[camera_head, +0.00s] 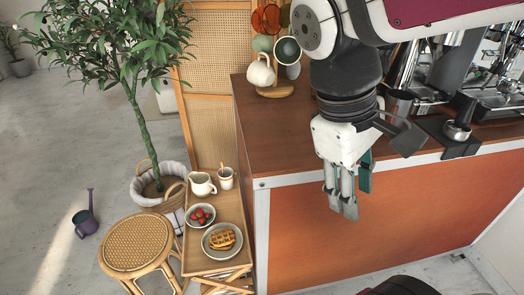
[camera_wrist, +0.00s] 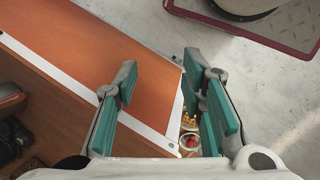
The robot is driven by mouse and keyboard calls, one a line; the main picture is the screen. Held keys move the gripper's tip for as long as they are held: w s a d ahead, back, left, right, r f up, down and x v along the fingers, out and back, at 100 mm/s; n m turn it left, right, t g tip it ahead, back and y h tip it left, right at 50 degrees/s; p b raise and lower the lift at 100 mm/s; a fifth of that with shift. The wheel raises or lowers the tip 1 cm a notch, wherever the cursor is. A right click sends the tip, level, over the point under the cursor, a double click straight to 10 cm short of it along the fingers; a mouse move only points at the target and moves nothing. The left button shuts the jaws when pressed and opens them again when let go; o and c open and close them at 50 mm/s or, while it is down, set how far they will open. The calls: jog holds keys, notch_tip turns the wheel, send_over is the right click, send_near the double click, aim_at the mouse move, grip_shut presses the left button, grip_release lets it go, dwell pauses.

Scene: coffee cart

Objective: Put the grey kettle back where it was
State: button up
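I cannot make out a grey kettle in either view. My gripper (camera_head: 347,196) hangs in front of the counter's orange side panel (camera_head: 400,205), below the brown counter top, with its fingers pointing down. In the wrist view, the two teal-padded fingers of my gripper (camera_wrist: 162,65) are spread apart with nothing between them. The brown counter top (camera_head: 275,145) shows bare wood left of my arm. My arm hides part of the counter behind it.
A mug stand (camera_head: 275,91) with a white mug (camera_head: 260,73) stands at the counter's back left. Coffee equipment (camera_head: 497,95) fills the right. A low wooden table (camera_head: 231,205) holds a white pitcher (camera_head: 201,184), strawberries and waffles.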

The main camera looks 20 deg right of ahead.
jog(key=s+a+m+t+y, duration=0.2)
jog(key=s+a+m+t, duration=0.1)
jog(key=a, duration=0.4)
jog(key=shift+s+f+y, duration=0.4)
jog(key=shift+f, duration=0.05)
jog(key=shift+r, duration=0.1)
notch_tip(320, 180, up, 14)
jog(key=t+p, duration=0.2)
jog(key=p, duration=1)
jog(key=shift+d+t, duration=0.25)
jog(key=shift+t, duration=0.15)
